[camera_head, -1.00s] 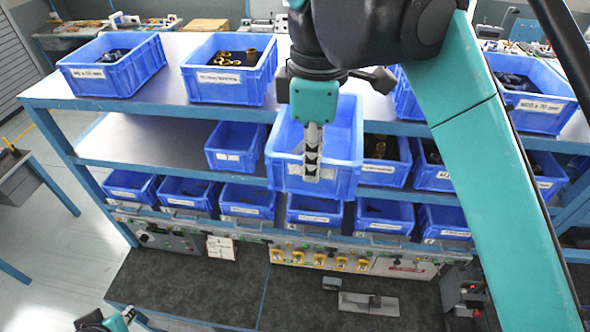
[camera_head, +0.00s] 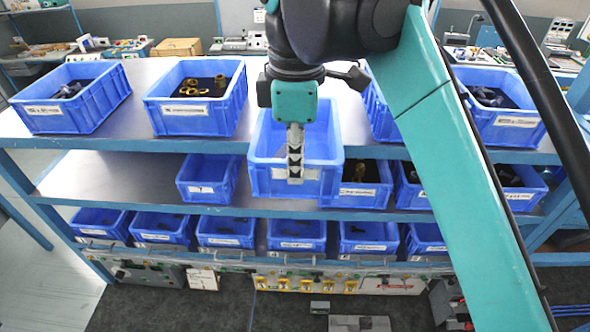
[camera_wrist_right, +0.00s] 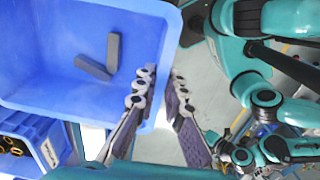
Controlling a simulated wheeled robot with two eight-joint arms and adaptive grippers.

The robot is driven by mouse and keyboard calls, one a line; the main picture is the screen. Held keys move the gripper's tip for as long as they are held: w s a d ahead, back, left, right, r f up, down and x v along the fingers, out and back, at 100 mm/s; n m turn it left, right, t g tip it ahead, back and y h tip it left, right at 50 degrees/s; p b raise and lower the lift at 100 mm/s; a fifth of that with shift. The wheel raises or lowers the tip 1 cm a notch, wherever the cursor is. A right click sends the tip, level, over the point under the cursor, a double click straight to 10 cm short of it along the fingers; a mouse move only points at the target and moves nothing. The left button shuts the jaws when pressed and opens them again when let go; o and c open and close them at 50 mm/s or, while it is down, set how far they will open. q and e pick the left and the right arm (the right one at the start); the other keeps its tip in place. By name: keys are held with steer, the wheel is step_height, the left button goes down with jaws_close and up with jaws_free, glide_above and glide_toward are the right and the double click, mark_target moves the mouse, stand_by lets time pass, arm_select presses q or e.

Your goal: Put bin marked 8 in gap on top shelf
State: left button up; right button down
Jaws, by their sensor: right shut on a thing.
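A blue bin (camera_head: 265,145) hangs in front of the top shelf, its rim close to the shelf's height. My right gripper (camera_head: 295,165) is shut on its front wall, one finger outside over the white label, so I cannot read the marking. In the right wrist view the bin (camera_wrist_right: 60,70) shows two grey blocks inside, and its wall runs between the fingers of the gripper (camera_wrist_right: 160,95). The top shelf (camera_head: 140,110) has a space behind the held bin, between a bin of brass fittings (camera_head: 195,125) and a bin partly hidden by my arm (camera_head: 378,112).
More bins stand on the top shelf at the far left (camera_head: 85,115) and right (camera_head: 505,130). The middle shelf (camera_head: 110,180) holds several bins below the held one, including a small one (camera_head: 208,190). A bottom row of bins (camera_head: 225,240) sits above the bench panel.

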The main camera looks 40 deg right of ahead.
steer(key=shift+w+d+r, duration=0.1)
steer(key=shift+w+d, duration=0.45)
steer(key=shift+w, duration=0.1)
steer(key=w+d, duration=0.4)
steer(key=w, duration=0.1)
steer(key=w+d, duration=0.4)
steer(key=w, duration=0.1)
steer(key=w+d+f+p, duration=0.1)
steer(key=w+d, duration=0.3)
steer(key=shift+w+d, duration=0.25)
steer(key=shift+w, duration=0.15)
steer(key=shift+f+b, duration=0.35)
steer(key=shift+f, duration=0.1)
steer(key=shift+s+a+f, duration=0.1)
steer(key=shift+f, duration=0.3)
steer(key=c, duration=1.5)
jaws_free()
steer(key=shift+c, duration=0.2)
